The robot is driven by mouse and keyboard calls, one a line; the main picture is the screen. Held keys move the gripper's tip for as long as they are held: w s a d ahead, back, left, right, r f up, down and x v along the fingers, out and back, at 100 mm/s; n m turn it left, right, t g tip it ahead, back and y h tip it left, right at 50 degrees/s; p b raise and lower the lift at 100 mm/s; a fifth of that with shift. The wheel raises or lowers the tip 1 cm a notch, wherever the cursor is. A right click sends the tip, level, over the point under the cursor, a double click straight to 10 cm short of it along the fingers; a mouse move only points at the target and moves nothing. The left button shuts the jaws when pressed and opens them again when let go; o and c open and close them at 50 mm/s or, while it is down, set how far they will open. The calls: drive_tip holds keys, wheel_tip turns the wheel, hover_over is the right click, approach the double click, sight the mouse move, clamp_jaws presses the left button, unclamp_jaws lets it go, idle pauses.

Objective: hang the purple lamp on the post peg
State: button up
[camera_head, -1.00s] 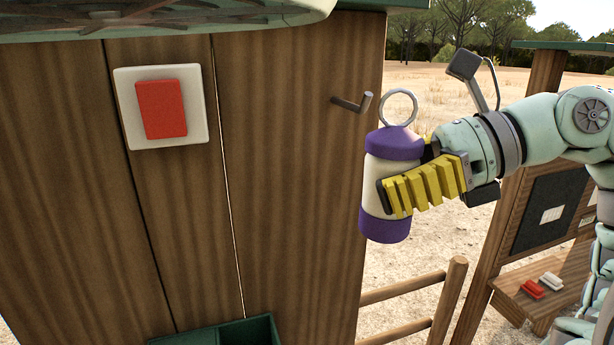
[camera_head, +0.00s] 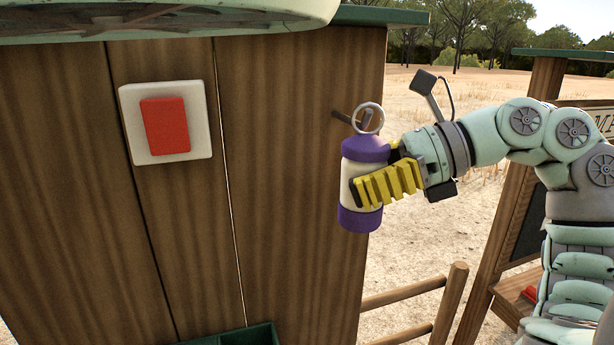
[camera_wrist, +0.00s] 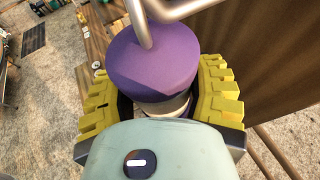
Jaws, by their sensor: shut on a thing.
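The purple lamp (camera_head: 361,183) has purple ends, a pale middle and a metal ring (camera_head: 369,118) on top. My gripper (camera_head: 384,187) is shut on its pale middle and holds it upright in front of the wooden wall's right edge. The post peg (camera_head: 345,117) sticks out from the wall with an upturned tip. In the head view the ring overlaps the peg's tip; whether the ring is around the peg or in front of it, I cannot tell. In the wrist view the lamp's purple top (camera_wrist: 152,62) is between the yellow fingers, with grey metal bars above it.
A red block on a white plate (camera_head: 204,148) is on the wooden wall (camera_head: 290,200) to the left. A green bin (camera_head: 235,338) is at the wall's foot. A rail fence (camera_head: 450,300) and a wooden stand (camera_head: 500,205) are at the right.

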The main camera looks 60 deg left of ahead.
sight(356, 120)
drive_tip(key=shift+w+a, duration=0.1)
drive_tip(key=shift+a, duration=0.45)
drive_tip(key=b, duration=0.1)
drive_tip(key=a+f+b, duration=0.1)
drive_tip(key=shift+w+f+b, duration=0.15)
drive_tip(key=shift+f+b, duration=0.1)
drive_tip(key=shift+b, duration=0.1)
drive_tip(key=shift+a+f+b, duration=0.15)
drive_tip(key=shift+b, duration=0.65)
drive_tip(key=o, duration=1.4)
drive_tip(key=shift+w, duration=0.1)
wheel_tip(356, 120, up, 10)
drive_tip(key=shift+r, duration=0.1)
